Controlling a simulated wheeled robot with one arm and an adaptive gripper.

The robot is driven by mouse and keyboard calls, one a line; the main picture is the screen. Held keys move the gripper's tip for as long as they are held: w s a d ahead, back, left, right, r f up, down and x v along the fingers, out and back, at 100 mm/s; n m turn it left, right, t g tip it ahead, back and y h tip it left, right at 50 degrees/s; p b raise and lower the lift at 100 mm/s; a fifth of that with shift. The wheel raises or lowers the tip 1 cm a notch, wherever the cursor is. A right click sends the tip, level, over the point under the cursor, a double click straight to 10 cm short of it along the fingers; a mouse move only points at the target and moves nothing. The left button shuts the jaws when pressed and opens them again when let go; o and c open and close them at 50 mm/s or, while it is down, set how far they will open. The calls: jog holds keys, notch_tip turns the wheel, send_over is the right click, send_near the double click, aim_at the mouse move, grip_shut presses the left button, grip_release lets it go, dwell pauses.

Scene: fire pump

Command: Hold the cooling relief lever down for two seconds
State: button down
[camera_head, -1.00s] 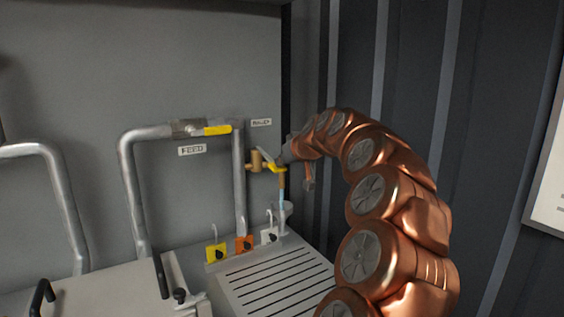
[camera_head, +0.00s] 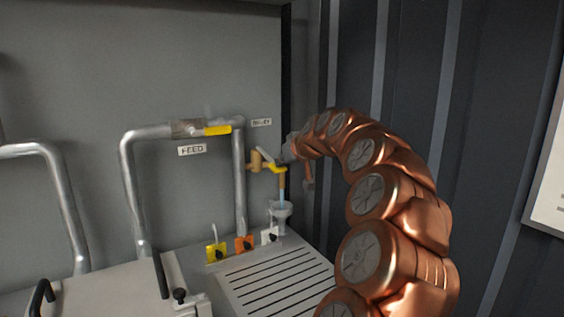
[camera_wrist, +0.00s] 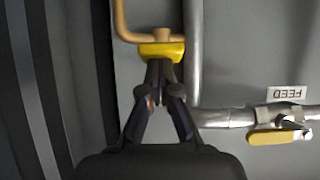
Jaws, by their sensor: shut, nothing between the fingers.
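The yellow relief lever (camera_head: 278,169) sits on a brass valve (camera_head: 256,161) on the pipe, beside the grey side wall. It also shows in the wrist view (camera_wrist: 162,52) as a yellow bar at my fingertips. My gripper (camera_wrist: 159,66) is shut and empty, its tips at the lever's edge; I cannot tell whether they touch. In the head view my gripper (camera_head: 285,155) is small and partly hidden by my own arm. Bluish water (camera_head: 282,196) runs from the brass spout (camera_head: 282,181) into a grey cup (camera_head: 281,210).
A FEED pipe with a second yellow handle (camera_head: 217,130) is left of the relief valve; that handle shows in the wrist view (camera_wrist: 276,137). Yellow, orange and white tags (camera_head: 243,244) stand below, behind a slotted drain tray (camera_head: 280,282). A dark corrugated wall (camera_head: 400,70) is close on the right.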

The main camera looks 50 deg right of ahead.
dwell(0.4)
jog(key=shift+r, duration=0.75)
jog(key=s+a+r, duration=0.2)
jog(key=s+r, duration=0.6)
jog(key=r, duration=0.2)
jog(key=shift+a, duration=0.25)
jog(key=shift+r, duration=0.1)
dwell(0.4)
